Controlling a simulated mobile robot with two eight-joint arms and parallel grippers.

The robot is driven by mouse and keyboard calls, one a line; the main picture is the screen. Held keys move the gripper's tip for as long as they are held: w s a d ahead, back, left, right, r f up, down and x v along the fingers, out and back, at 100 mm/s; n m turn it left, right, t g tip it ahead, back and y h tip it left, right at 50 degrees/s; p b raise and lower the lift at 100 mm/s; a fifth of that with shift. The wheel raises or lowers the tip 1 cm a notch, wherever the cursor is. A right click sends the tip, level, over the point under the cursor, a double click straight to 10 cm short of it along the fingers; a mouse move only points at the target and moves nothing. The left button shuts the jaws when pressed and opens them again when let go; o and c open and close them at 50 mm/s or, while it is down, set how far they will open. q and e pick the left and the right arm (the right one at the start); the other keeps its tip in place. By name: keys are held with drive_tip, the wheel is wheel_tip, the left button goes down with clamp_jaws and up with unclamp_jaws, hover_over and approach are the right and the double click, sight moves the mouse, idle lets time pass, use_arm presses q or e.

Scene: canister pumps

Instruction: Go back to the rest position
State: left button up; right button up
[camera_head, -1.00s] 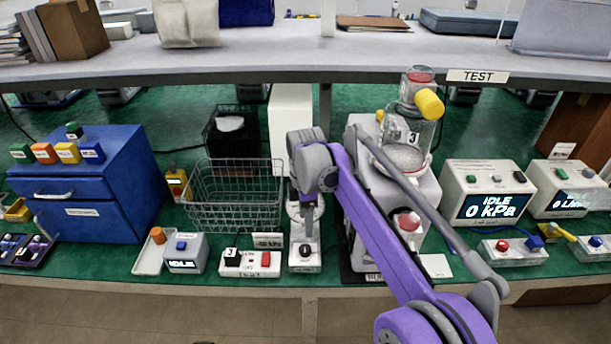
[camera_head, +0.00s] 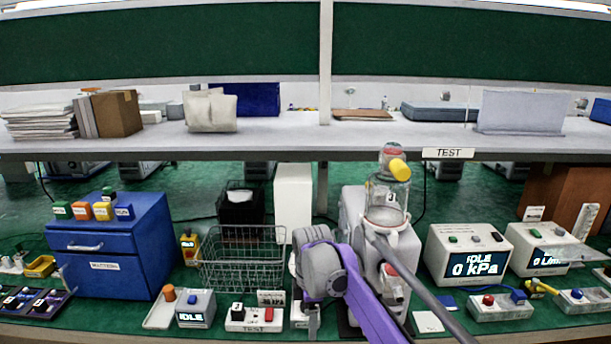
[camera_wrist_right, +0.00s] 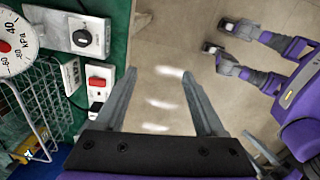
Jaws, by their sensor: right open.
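My right arm comes in from the lower right in the head view, and its wrist is low at the front edge of the bench. My right gripper (camera_head: 313,322) points down there and is mostly hidden behind the wrist. In the right wrist view, my right gripper (camera_wrist_right: 160,78) is open, with two dark fingers wide apart and nothing between them. Bare floor (camera_wrist_right: 160,115) shows behind the fingers. My left gripper is in neither view.
A switch box (camera_wrist_right: 90,85), a dial gauge (camera_wrist_right: 15,42) and a wire basket (camera_head: 241,262) are close to the right gripper. A pump with a clear canister (camera_head: 387,195) stands behind my right arm. A blue drawer cabinet (camera_head: 115,245) is at left.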

drive_tip(key=s+d+r+m+t+p, duration=0.2)
drive_tip(key=s+d+r+m, duration=0.1)
drive_tip(key=s+d+m, duration=0.8)
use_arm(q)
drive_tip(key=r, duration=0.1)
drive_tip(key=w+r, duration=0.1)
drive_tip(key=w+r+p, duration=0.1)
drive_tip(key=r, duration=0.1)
use_arm(e)
drive_tip(key=s+d+f+m+t, duration=0.1)
drive_tip(key=s+f+m, duration=0.3)
drive_tip(key=s, duration=0.4)
drive_tip(key=s+d+f+m+t, duration=0.2)
drive_tip(key=s+d+f+m, duration=0.2)
drive_tip(key=s, duration=0.4)
drive_tip(key=shift+s+d, duration=0.3)
